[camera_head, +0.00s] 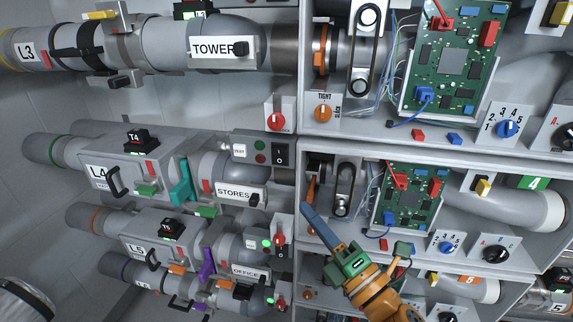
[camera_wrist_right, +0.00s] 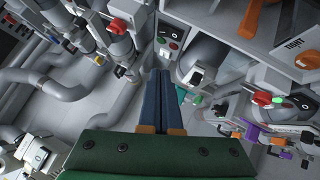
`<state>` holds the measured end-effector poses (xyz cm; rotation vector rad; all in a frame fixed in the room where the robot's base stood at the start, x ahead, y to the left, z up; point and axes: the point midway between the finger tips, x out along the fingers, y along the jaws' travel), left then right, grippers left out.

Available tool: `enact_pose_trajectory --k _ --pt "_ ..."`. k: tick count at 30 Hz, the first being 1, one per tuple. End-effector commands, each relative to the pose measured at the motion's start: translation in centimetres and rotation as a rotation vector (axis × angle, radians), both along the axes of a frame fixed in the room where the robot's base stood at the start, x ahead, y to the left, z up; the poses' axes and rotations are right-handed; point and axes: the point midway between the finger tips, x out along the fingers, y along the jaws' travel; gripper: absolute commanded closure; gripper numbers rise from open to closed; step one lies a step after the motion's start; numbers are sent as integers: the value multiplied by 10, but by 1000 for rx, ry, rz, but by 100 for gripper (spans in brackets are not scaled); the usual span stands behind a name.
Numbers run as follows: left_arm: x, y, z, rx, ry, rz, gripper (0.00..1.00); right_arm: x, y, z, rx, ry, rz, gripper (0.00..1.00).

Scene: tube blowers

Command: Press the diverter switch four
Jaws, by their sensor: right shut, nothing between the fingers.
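In the head view, the L4 line (camera_head: 97,172) has a grey control box (camera_head: 257,149) with a green light, a red light and a black rocker switch (camera_head: 279,155) on its right side. I cannot read which switch is named diverter four. My right gripper (camera_head: 305,208) has its blue fingers shut and empty, below and right of that box and apart from it. In the right wrist view, the shut fingers (camera_wrist_right: 158,75) point toward a small box with lights and a dark rocker (camera_wrist_right: 171,36). My left gripper is not in view.
The STORES pipe (camera_head: 240,190) runs below the control box. A red rotary knob (camera_head: 276,121) sits above it. To the right, an open cabinet bay holds a green circuit board (camera_head: 408,195) and a lever plate (camera_head: 344,188). The OFFICE line (camera_head: 250,271) lies lower.

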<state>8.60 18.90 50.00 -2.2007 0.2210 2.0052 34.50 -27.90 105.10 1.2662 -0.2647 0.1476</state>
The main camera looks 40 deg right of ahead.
Motion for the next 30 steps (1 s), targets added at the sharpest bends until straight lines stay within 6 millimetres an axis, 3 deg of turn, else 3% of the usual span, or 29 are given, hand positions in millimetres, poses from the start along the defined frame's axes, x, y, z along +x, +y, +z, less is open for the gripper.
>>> enact_pose_trajectory --k 7,9,15,21,30 --pt "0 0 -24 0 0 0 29 44 0 9 -10 -5 5 100" --pt "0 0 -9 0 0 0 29 59 -2 22 0 -4 1 100" --pt "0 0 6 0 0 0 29 97 -9 33 -4 2 -4 100" --pt "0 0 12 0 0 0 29 112 -28 41 -1 3 -2 100" --pt "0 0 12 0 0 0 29 115 -32 41 0 2 -1 100"
